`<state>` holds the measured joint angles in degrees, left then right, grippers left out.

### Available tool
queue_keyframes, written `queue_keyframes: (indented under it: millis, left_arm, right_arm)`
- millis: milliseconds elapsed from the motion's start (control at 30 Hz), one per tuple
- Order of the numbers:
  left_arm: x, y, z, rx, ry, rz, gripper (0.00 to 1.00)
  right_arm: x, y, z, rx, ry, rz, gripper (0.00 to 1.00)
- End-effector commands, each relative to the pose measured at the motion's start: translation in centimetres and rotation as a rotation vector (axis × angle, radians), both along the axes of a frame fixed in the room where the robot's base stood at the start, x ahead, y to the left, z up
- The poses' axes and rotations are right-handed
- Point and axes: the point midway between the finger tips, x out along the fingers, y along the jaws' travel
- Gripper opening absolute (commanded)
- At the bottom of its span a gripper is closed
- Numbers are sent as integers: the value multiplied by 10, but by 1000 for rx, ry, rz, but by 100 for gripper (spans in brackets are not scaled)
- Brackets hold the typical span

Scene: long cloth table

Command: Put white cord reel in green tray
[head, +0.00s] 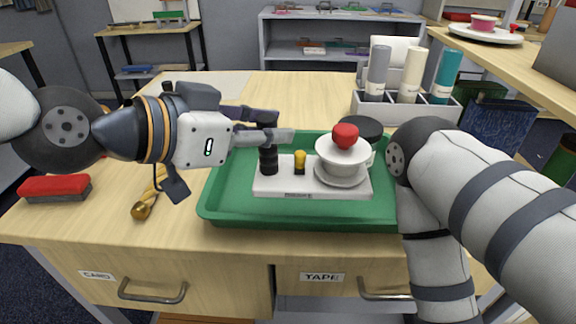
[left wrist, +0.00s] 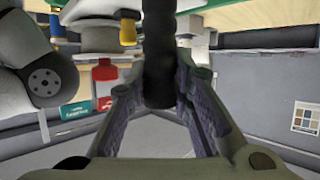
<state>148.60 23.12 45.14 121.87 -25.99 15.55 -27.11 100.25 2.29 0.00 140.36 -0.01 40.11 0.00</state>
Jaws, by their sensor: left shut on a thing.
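The white cord reel (head: 342,173) has a white base plate, a white spool with a red knob, a small yellow post and a black post. It is inside the outline of the green tray (head: 232,211). I cannot tell whether its base touches the tray floor. My left gripper (head: 273,127) comes in from the left and is shut on the black post, which also shows between the fingers in the left wrist view (left wrist: 158,50). The reel looks level. My right gripper is out of view; only my right arm shows, beside the tray's right end.
A black disc (head: 361,129) is behind the spool. A red-topped brush (head: 55,187) and a brass-ended tool (head: 144,207) lie left of the tray. The table's back left is fairly clear.

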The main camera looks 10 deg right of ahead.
Motion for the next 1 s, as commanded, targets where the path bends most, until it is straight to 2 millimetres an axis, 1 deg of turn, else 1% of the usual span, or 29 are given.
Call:
queue_keyframes:
  millis: [33,100,267,333,433,500,700,833,867,900,933,967,1000]
  left_arm:
    - [5,-8,-21,4,16,-1,0]
    - [11,-17,-32,2,12,0,0]
    - [18,-26,-42,1,4,0,0]
    - [20,-31,-50,1,5,1,0]
    - [21,-32,-70,1,10,1,0]
    - [21,-32,-80,1,7,1,0]
    - [21,-32,-78,0,0,2,0]
    - [21,-32,-82,1,1,1,0]
    - [21,-31,-83,2,2,1,23]
    - [21,-31,-82,2,2,1,32]
    - [21,-31,-82,2,2,1,39]
    - [21,-31,-82,2,2,1,41]
    - [21,-31,-82,2,2,1,41]
  right_arm:
    - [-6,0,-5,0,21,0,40]
    - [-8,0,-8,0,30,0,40]
    - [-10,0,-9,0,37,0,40]
    - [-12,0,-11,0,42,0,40]
    - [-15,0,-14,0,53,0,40]
    - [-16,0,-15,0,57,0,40]
    - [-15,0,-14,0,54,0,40]
    - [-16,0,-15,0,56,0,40]
    - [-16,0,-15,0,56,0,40]
    - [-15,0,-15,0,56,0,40]
    - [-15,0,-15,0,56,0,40]
    - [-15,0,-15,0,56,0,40]
    - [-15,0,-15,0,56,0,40]
